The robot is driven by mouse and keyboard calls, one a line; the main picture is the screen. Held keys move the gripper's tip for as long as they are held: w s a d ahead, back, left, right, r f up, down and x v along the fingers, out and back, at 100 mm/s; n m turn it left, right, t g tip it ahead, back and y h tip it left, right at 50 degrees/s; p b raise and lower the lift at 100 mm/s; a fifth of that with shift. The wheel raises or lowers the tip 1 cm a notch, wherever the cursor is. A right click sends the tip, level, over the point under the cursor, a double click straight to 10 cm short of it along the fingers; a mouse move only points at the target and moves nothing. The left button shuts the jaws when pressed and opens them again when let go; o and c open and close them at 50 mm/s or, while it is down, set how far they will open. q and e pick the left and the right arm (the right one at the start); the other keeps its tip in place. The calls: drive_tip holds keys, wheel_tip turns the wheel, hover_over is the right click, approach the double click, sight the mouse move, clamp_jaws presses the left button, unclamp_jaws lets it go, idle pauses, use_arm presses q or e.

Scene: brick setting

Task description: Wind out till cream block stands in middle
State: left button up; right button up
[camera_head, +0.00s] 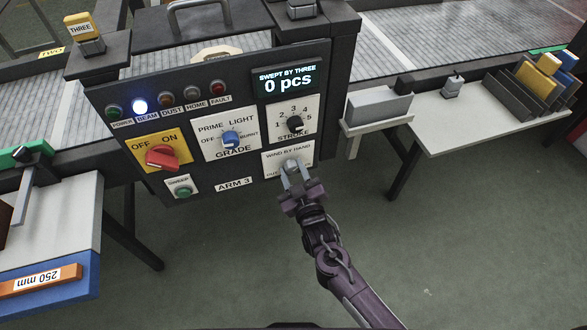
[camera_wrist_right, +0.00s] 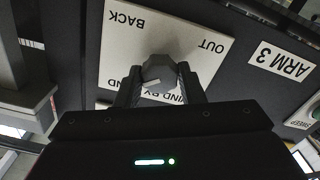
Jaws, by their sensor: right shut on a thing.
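My right gripper (camera_head: 294,176) is shut on the grey wind-by-hand knob (camera_head: 291,166) at the lower right of the ARM 3 control panel (camera_head: 240,98). In the right wrist view, its two fingers sit on either side of the knob (camera_wrist_right: 160,73), on a white plate (camera_wrist_right: 125,52) marked BACK and OUT. The plate looks upside down there. A cream piece (camera_head: 210,53) shows partly above the panel's top edge, and the panel hides its lower part. I cannot tell whether it is the cream block. My left gripper is not in view.
The panel has a red switch (camera_head: 164,157), a blue grade knob (camera_head: 230,138), a black stroke knob (camera_head: 294,123) and a green sweep button (camera_head: 183,191). The blue BEAM lamp (camera_head: 139,106) is lit. The display (camera_head: 287,81) reads 0 pcs. Side tables flank the panel.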

drive_tip(key=n+p, duration=0.1)
drive_tip(key=n, duration=0.3)
drive_tip(key=shift+n+p, duration=0.35)
drive_tip(key=shift+n, duration=1.35)
drive_tip(key=o, duration=1)
drive_tip(key=v, duration=0.8)
